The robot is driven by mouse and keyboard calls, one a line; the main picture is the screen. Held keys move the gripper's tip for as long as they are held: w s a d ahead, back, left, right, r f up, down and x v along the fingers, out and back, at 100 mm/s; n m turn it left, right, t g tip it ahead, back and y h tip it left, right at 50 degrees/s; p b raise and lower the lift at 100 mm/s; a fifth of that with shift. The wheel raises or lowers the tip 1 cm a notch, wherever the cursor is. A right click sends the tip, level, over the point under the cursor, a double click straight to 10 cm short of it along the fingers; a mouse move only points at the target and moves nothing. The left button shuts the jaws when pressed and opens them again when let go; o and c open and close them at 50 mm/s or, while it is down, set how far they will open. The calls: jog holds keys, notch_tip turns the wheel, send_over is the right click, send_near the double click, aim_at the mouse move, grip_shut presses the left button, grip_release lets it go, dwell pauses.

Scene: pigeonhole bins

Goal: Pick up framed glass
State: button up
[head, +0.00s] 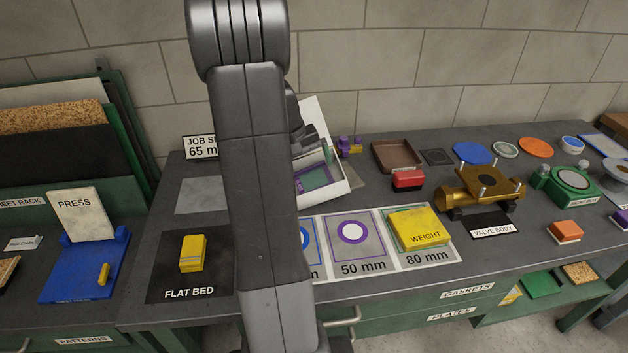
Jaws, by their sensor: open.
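A printed size sheet (380,265) lies in front, with a yellow weight (420,229) on its 80 mm field. A red block (408,180), a brown tray (397,156) and a brass valve body (480,187) stand to the right. A flat bed (188,268) lies front left.

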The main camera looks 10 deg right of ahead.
aim_at(314, 182)
jog(key=x, duration=0.4)
jog(key=shift+d+f, duration=0.1)
jog(key=shift+d, duration=0.15)
jog(key=shift+s+f, duration=0.1)
jog(key=shift+f, duration=0.25)
jog(key=shift+c, duration=0.2)
jog(key=shift+s+f, duration=0.1)
jog(key=shift+f, duration=0.05)
jog(key=c, duration=1.1)
notch_tip(314, 182, up, 10)
jog(key=shift+r, duration=0.15)
